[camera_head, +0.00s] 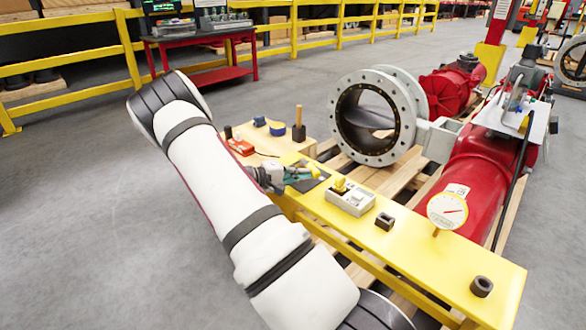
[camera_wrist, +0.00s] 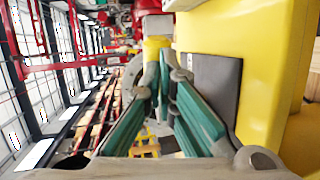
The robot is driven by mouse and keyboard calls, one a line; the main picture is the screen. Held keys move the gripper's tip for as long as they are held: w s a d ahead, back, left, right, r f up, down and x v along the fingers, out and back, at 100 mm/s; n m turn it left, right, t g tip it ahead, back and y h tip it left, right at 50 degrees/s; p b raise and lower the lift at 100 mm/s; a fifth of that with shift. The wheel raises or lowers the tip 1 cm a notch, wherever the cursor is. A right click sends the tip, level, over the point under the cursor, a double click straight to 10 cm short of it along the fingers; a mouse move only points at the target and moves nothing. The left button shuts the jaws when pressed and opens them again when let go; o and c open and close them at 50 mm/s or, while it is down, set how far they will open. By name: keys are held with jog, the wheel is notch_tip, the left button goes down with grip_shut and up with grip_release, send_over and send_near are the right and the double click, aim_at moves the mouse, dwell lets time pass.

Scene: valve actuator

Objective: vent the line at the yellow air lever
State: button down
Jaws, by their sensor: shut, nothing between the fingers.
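The yellow air lever (camera_head: 340,185) stands on a pale box (camera_head: 350,199) on top of the yellow beam (camera_head: 410,246). My gripper (camera_head: 316,171) is just left of the lever, low over the beam and pointing towards it. In the wrist view, the fingers with green pads (camera_wrist: 165,62) come together at the tips, with nothing between them. A yellow part (camera_wrist: 153,46), seemingly the lever, shows just beyond the fingertips, with the pale box (camera_wrist: 158,26) behind it. I cannot tell whether the fingertips touch the lever.
A dark pad (camera_head: 311,182) lies under my gripper. A gauge (camera_head: 447,210) and dark blocks (camera_head: 384,221) stand further along the beam. A mallet (camera_head: 299,125) and blue tape rolls (camera_head: 277,128) are behind my gripper. The flanged valve (camera_head: 345,118) and red actuator (camera_head: 478,185) lie beyond.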

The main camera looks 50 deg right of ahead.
jog(key=shift+s+d+n+t, duration=0.2)
jog(key=shift+s+n+t, duration=0.1)
jog(key=shift+s+d, duration=0.65)
jog(key=shift+d, duration=0.1)
jog(key=shift+s+d, duration=0.1)
jog(key=shift+w+a+r, duration=0.1)
jog(key=shift+w+a, duration=0.1)
jog(key=shift+a, duration=0.3)
jog(key=w+a+r+p, duration=0.1)
jog(key=a+r+p, duration=0.1)
jog(key=a, duration=1)
jog(key=shift+w+a+r, duration=0.25)
jog(key=shift+a+r, duration=0.15)
